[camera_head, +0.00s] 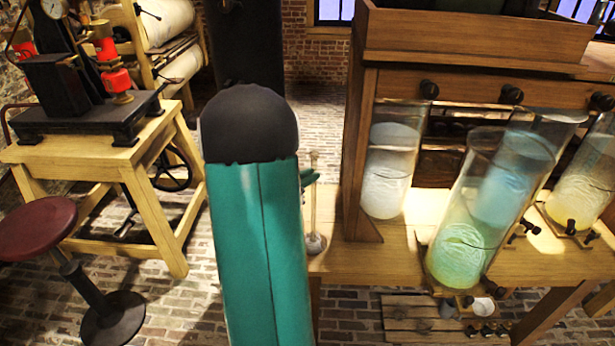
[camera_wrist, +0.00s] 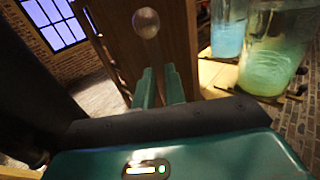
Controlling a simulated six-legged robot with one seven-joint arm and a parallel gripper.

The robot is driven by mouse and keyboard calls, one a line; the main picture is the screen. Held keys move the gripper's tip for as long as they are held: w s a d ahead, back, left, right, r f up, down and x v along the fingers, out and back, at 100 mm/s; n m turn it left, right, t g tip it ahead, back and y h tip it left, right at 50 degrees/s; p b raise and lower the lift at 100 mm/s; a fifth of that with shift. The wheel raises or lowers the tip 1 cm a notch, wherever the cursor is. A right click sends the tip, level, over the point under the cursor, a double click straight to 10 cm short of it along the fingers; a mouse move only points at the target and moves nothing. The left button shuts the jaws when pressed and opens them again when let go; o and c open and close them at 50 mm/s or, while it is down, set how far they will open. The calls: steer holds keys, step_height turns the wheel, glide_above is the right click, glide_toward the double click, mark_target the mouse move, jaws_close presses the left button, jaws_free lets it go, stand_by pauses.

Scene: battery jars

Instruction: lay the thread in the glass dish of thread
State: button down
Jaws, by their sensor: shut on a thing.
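My gripper (camera_wrist: 160,72) shows in the wrist view as two green fingers close together, pointing at the wooden bench side. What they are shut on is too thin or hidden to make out. In the head view my dark and teal arm hides most of the gripper; one green fingertip (camera_head: 309,177) shows beside a slim upright stand (camera_head: 315,243) at the bench's left end. A clear round glass-like thing (camera_wrist: 146,23) appears beyond the fingers in the wrist view. I cannot make out the thread or the glass dish for certain.
Tall glass jars with coils in cloudy liquid, such as the front jar (camera_head: 462,240) and left jar (camera_head: 388,170), stand on the wooden bench (camera_head: 375,262). A wooden upright (camera_head: 358,130) rises beside the stand. A stool (camera_head: 38,228) and machine table (camera_head: 95,150) are at left.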

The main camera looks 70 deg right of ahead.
step_height(320, 180, up, 8)
stand_by(1.0)
stand_by(0.5)
